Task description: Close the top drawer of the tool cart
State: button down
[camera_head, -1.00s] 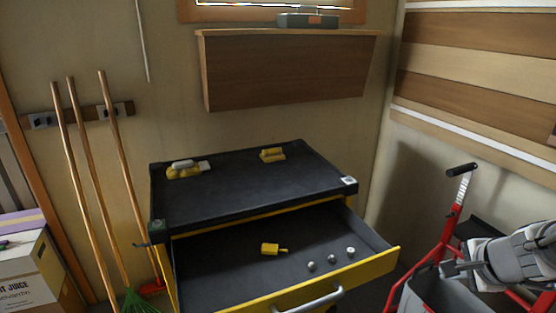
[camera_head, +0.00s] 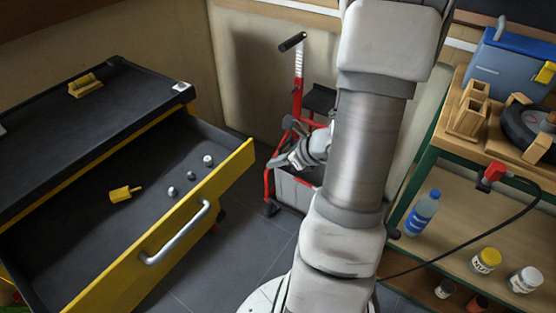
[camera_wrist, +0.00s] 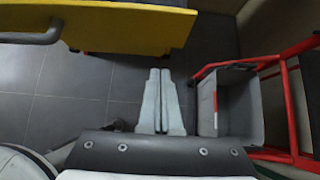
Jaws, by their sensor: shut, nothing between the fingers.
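The tool cart (camera_head: 120,108) has a dark top and stands at the left of the head view. Its top drawer is pulled out, with a yellow front (camera_head: 232,172) and a silver bar handle (camera_head: 177,234). In the wrist view the yellow drawer front (camera_wrist: 110,25) spans the upper left, with its handle (camera_wrist: 32,38) at the left edge. My gripper (camera_wrist: 160,72) is shut and empty, its fingers side by side, apart from the drawer. In the head view my gripper (camera_head: 278,160) is to the right of the drawer front, partly hidden by my arm.
A yellow tool (camera_head: 122,194) and several small metal pieces (camera_head: 190,176) lie in the drawer. A red-framed trolley (camera_head: 297,95) with a grey bin (camera_wrist: 229,105) stands close right of my gripper. A workbench (camera_head: 425,145) is at the right. Grey floor lies before the drawer.

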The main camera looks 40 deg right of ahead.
aim_at(245, 162)
jog(key=w+f, duration=0.1)
jog(key=w, duration=0.1)
jog(key=w+a+f+b, duration=0.1)
jog(key=w, duration=0.1)
jog(key=w+a+f, duration=0.1)
jog(key=w+f, duration=0.1)
jog(key=w, duration=0.1)
jog(key=shift+a+b, duration=0.1)
jog(key=shift+b, duration=0.2)
jog(key=shift+w+a, duration=0.1)
jog(key=shift+w, duration=0.25)
jog(key=shift+w, duration=0.1)
